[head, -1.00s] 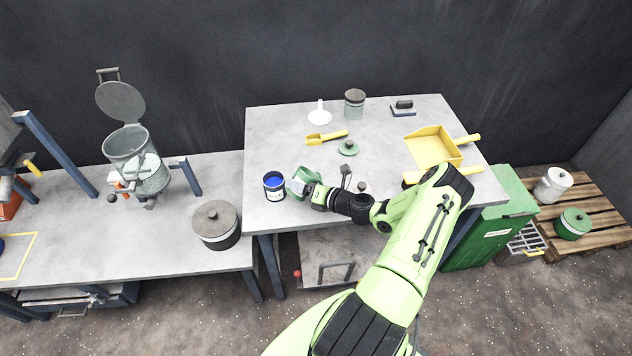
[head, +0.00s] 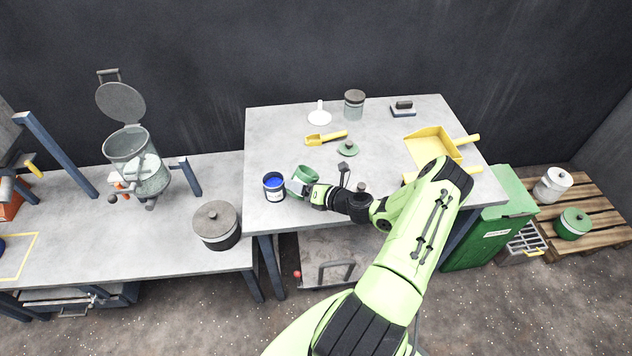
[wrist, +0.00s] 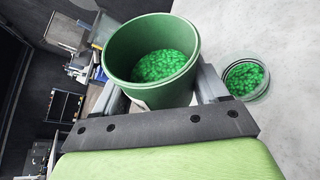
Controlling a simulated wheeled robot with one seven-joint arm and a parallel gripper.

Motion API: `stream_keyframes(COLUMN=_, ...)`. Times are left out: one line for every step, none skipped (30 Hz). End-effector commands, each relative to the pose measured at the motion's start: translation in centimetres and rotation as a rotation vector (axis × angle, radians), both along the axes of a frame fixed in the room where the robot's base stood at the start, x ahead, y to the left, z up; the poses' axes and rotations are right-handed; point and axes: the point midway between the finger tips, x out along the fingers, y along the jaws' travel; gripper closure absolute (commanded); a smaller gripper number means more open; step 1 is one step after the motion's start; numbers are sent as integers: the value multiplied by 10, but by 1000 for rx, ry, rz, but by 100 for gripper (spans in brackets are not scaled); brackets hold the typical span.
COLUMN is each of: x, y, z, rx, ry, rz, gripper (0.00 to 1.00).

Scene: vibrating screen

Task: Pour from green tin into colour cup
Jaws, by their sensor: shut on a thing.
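My gripper (head: 313,193) is shut on the green tin (head: 304,176). In the wrist view the tin (wrist: 152,55) sits between my fingers, with green granules in it. No falling granules show.
A yellow dustpan (head: 432,148) is at the right. A dark lidded pot (head: 216,225) stands on the left bench.

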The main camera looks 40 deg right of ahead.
Motion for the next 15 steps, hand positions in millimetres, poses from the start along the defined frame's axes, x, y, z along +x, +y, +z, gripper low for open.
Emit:
stream_keyframes(x=1, y=-1, z=13, rx=-110, ry=6, rz=4, gripper=64)
stream_keyframes(x=2, y=2, z=8, rx=-168, ry=6, rz=4, gripper=64)
stream_keyframes(x=4, y=7, z=1, rx=-241, ry=6, rz=0, gripper=64)
stream_keyframes(x=4, y=10, z=-2, rx=-298, ry=9, rz=-3, gripper=64)
stream_keyframes(x=5, y=13, z=-4, rx=-357, ry=13, rz=-2, gripper=64)
stream_keyframes(x=4, y=17, z=-7, rx=-436, ry=21, rz=-1, gripper=64)
stream_keyframes(x=4, y=20, z=-9, rx=-496, ry=29, rz=0, gripper=64)
stream_keyframes(x=3, y=23, z=-10, rx=-552, ry=38, rz=3, gripper=64)
stream_keyframes(x=2, y=24, z=-10, rx=-599, ry=46, rz=3, gripper=64)
stream_keyframes(x=2, y=23, z=-8, rx=-608, ry=48, rz=3, gripper=64)
stream_keyframes(x=2, y=22, z=-6, rx=-606, ry=47, rz=2, gripper=64)
stream_keyframes(x=2, y=22, z=-5, rx=-605, ry=46, rz=2, gripper=64)
stream_keyframes(x=2, y=22, z=-4, rx=-604, ry=45, rz=1, gripper=64)
stream_keyframes(x=2, y=22, z=-4, rx=-604, ry=45, rz=1, gripper=64)
stream_keyframes(x=2, y=22, z=-3, rx=-605, ry=45, rz=1, gripper=64)
